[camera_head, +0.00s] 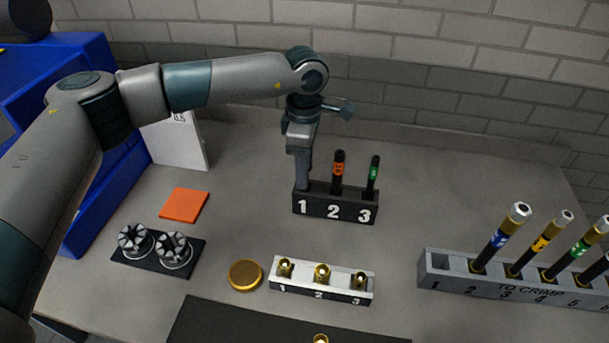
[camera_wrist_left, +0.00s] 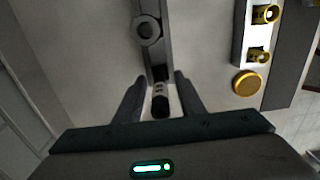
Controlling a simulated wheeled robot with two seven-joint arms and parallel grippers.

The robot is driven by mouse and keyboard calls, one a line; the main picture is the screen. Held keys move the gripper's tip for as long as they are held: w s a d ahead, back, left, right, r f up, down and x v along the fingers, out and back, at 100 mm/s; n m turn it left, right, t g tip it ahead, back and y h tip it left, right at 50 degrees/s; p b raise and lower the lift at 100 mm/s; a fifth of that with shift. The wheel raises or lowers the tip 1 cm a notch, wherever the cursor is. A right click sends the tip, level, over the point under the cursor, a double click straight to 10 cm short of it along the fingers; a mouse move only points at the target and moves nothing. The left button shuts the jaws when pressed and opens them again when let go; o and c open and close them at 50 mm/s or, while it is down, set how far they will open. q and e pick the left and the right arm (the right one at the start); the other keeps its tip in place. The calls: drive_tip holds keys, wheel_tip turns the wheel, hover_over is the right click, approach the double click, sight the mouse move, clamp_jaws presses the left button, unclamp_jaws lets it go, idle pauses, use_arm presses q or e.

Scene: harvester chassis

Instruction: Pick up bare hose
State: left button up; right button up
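A black holder (camera_head: 337,207) marked 1, 2, 3 stands on the table in the head view. Slot 2 holds a black hose with an orange band (camera_head: 339,172); slot 3 holds one with a green band (camera_head: 373,178). My left gripper (camera_head: 302,182) points down at slot 1 and hides what stands there. In the left wrist view its two fingers (camera_wrist_left: 160,98) are apart, with a dark round-ended piece (camera_wrist_left: 160,106), perhaps a hose, between them and a gap on each side. The holder (camera_wrist_left: 157,62) runs upward from there. My right gripper is not in view.
A grey rack (camera_head: 500,283) with several banded hoses stands at right. A white block (camera_head: 318,292) with brass fittings, a brass disc (camera_head: 245,275), an orange square (camera_head: 184,205) and a black base with two round metal parts (camera_head: 150,262) lie in front. A brick wall is behind.

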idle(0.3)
use_arm(q)
clamp_jaws()
drive_tip(key=shift+r, duration=0.15)
